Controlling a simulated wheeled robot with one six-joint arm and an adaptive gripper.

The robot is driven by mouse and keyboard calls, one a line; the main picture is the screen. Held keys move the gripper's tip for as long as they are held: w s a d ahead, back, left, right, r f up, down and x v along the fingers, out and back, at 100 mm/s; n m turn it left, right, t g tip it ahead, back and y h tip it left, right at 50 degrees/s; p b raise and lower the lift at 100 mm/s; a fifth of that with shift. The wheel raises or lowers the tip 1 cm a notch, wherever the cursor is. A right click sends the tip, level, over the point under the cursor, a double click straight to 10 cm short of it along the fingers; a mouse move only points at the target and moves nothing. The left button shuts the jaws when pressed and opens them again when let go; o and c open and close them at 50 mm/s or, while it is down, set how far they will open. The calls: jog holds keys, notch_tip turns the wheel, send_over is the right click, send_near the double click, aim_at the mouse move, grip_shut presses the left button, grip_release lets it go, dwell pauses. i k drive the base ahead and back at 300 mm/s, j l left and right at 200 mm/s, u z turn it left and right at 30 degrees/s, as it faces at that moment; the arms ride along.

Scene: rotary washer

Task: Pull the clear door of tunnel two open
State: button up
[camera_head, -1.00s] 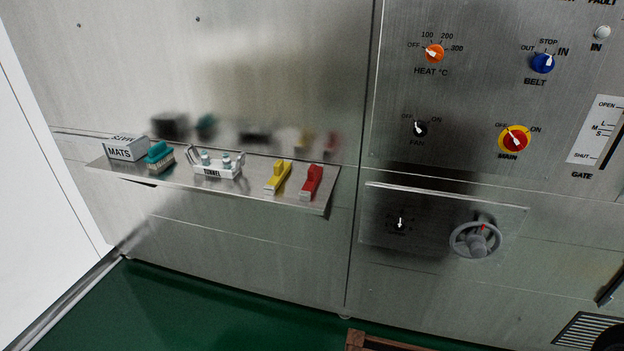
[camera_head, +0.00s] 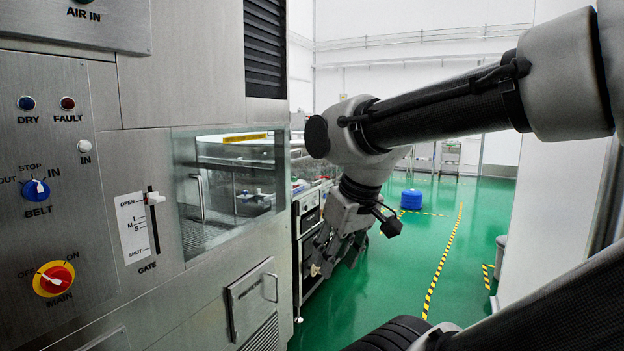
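A clear glazed section (camera_head: 235,190) is set in the steel machine, left of centre in the head view. A vertical bar handle (camera_head: 198,198) shows at the left of this glazing; I cannot tell whether it is in front of or behind the glass. No label reading tunnel two is legible, so I cannot tell which door belongs to it. My gripper (camera_head: 333,252) hangs at the end of my arm, to the right of the glazing and apart from it in the picture. Its dark fingers are small and overlap the background, so their opening is unclear.
A control panel with a belt knob (camera_head: 36,190), a red main switch (camera_head: 54,279) and a gate slider (camera_head: 154,198) is at left. A small steel hatch (camera_head: 252,300) with a handle sits below the glazing. The green floor at right is mostly open, with a blue object (camera_head: 411,199).

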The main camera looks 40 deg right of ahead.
aim_at(232, 139)
jog(key=z, duration=0.5)
jog(key=i+j+z, duration=0.3)
jog(key=j, duration=0.35)
jog(key=i, duration=0.1)
